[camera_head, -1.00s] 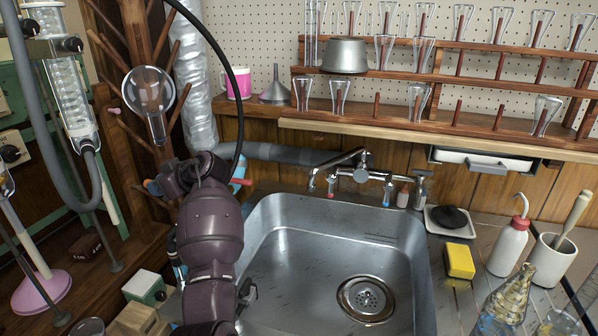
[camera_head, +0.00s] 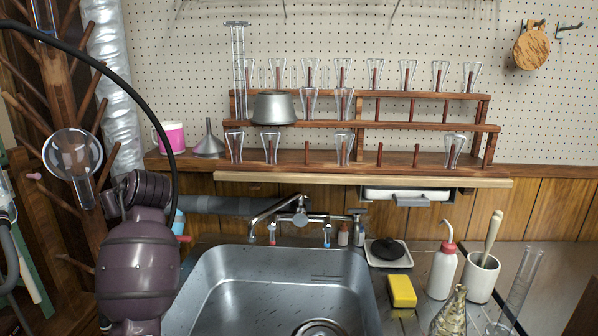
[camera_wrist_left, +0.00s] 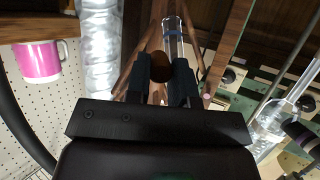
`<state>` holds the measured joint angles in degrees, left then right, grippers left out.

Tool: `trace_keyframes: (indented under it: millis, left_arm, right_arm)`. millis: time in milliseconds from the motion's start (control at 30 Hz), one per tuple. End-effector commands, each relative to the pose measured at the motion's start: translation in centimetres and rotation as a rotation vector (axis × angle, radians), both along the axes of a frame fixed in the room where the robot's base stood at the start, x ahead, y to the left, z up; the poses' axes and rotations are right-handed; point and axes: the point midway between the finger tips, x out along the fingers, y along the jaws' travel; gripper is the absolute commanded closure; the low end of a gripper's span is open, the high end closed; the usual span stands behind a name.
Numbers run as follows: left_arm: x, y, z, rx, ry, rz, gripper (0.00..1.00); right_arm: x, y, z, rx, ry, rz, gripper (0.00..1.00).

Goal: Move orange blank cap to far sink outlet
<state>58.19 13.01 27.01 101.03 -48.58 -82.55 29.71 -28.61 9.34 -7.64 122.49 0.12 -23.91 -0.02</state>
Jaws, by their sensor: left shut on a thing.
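My left arm comes in at the lower left of the head view, and its fingers are hidden there. In the left wrist view my left gripper (camera_wrist_left: 162,88) is shut on a small round brown-orange piece (camera_wrist_left: 161,67), which looks like the orange blank cap in shade. The sink (camera_head: 280,275) lies to the right of my arm. I cannot tell which is the far outlet. My right gripper is not in view.
A wooden peg stand with a round glass flask (camera_head: 72,160) is at the left, close to my arm. A black hose (camera_head: 130,88) arches over it. A shelf rack (camera_head: 400,128) with glassware stands behind the sink. A sponge (camera_head: 402,291) and bottle (camera_head: 443,270) are at right.

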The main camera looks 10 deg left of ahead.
Motion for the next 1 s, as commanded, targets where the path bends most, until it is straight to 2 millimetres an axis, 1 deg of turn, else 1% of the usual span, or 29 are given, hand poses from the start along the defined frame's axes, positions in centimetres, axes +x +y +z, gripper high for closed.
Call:
trace_keyframes:
  millis: [33, 100, 167, 233, 267, 300, 367, 400, 500, 600, 700, 833, 1000]
  left_arm:
    - [-0.3, -1.4, 2.2, 0.007, -0.012, -0.063, 1.0]
    - [-0.5, -3.5, 3.7, 0.008, -0.011, -0.154, 1.0]
    - [-0.8, -5.4, 4.7, 0.007, -0.011, -0.234, 1.0]
    - [-1.4, -7.8, 5.5, 0.008, -0.01, -0.33, 1.0]
    - [-1.7, -8.9, 5.8, 0.008, -0.008, -0.372, 1.0]
    - [-2.1, -10.4, 6.1, 0.008, -0.008, -0.428, 1.0]
    - [-3.0, -12.8, 6.1, 0.009, -0.006, -0.518, 1.0]
    - [-3.8, -14.4, 6.0, 0.009, -0.005, -0.579, 1.0]
    - [-5.6, -18.0, 5.2, 0.007, -0.004, -0.71, 1.0]
    - [-7.6, -21.0, 3.9, 0.004, -0.003, -0.821, 1.0]
    - [-9.8, -23.5, 2.5, 0.0, 0.0, -0.913, 1.0]
    - [-12.7, -26.0, 0.5, -0.002, 0.0, -1.008, 1.0]
    - [-16.4, -28.2, -2.2, -0.004, 0.001, -1.092, 1.0]
  right_arm:
    - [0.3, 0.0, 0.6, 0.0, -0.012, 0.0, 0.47]
    - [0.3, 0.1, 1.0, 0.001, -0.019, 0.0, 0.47]
    - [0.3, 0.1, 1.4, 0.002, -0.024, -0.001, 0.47]
    - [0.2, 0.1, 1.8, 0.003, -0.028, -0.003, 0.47]
    - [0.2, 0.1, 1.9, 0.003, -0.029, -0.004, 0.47]
    - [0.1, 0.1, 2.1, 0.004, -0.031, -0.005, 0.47]
    - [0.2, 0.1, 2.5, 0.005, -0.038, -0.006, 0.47]
    - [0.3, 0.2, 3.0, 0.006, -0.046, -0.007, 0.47]
    - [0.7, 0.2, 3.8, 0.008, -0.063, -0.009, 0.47]
    - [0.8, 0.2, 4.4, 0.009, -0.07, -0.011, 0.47]
    - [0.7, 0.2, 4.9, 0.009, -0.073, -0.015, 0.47]
    - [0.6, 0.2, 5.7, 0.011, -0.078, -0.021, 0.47]
    - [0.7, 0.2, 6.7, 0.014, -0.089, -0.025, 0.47]
